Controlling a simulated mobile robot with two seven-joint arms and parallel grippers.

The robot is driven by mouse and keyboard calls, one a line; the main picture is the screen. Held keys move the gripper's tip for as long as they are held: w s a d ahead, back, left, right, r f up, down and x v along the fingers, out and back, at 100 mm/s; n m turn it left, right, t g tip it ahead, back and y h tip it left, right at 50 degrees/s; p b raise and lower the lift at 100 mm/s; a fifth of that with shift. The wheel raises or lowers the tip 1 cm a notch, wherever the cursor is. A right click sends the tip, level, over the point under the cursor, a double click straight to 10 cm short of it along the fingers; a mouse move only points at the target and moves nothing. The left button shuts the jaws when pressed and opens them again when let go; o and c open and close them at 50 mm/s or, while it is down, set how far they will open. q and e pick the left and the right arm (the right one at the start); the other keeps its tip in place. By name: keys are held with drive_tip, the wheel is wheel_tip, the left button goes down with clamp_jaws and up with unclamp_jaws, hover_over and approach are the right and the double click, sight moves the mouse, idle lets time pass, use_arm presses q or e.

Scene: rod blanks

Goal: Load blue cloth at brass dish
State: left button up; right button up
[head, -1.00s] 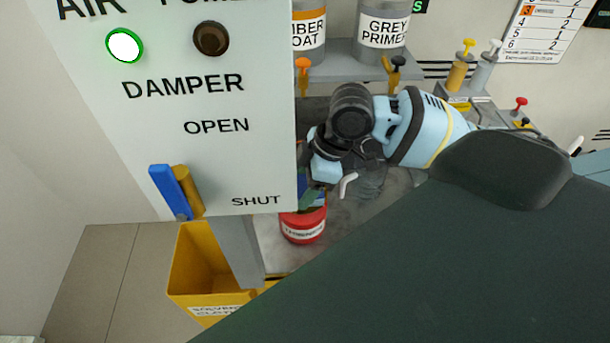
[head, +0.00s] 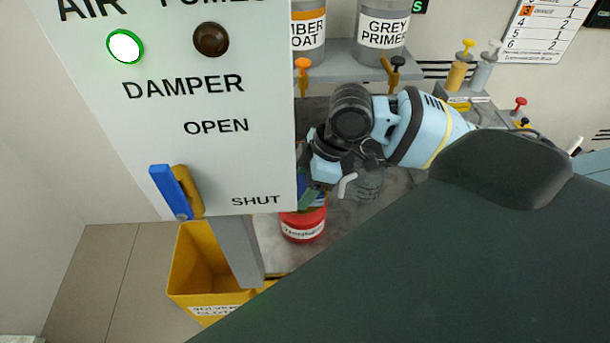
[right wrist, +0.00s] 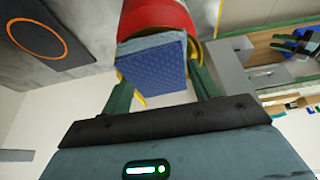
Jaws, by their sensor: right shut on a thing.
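A blue cloth (right wrist: 152,68), a thick folded pad, sits between the two green fingers of my right gripper (right wrist: 160,92) in the right wrist view. My right gripper is shut on it. In the head view the right gripper (head: 311,192) is low over a red can (head: 302,228) on the grey bench, and only a little blue shows there. The red can (right wrist: 155,18) is close behind the cloth in the wrist view. A curved brass edge (right wrist: 197,52), likely the brass dish, shows beside the cloth and is mostly hidden. I cannot tell whether cloth and dish touch. My left gripper is out of view.
A white damper panel (head: 215,155) with a blue handle (head: 170,190) stands close left of the gripper. A yellow bin (head: 195,265) is below it. Paint cans (head: 383,30) stand on a shelf behind. Coloured knobs (head: 458,70) are at the right.

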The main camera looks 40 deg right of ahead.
sight(304, 187)
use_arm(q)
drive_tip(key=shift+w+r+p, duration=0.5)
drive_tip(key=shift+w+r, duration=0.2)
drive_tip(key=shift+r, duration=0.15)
use_arm(e)
drive_tip(key=shift+f, duration=0.15)
idle(3.8)
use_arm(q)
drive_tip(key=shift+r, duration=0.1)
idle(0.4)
use_arm(e)
drive_tip(key=shift+r+p, duration=0.8)
drive_tip(key=shift+r, duration=0.6)
drive_tip(key=shift+r+p, duration=0.3)
drive_tip(key=shift+r, duration=0.85)
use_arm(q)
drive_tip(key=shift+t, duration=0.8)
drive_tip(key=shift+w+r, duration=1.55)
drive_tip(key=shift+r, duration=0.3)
use_arm(e)
drive_tip(key=shift+r, duration=1)
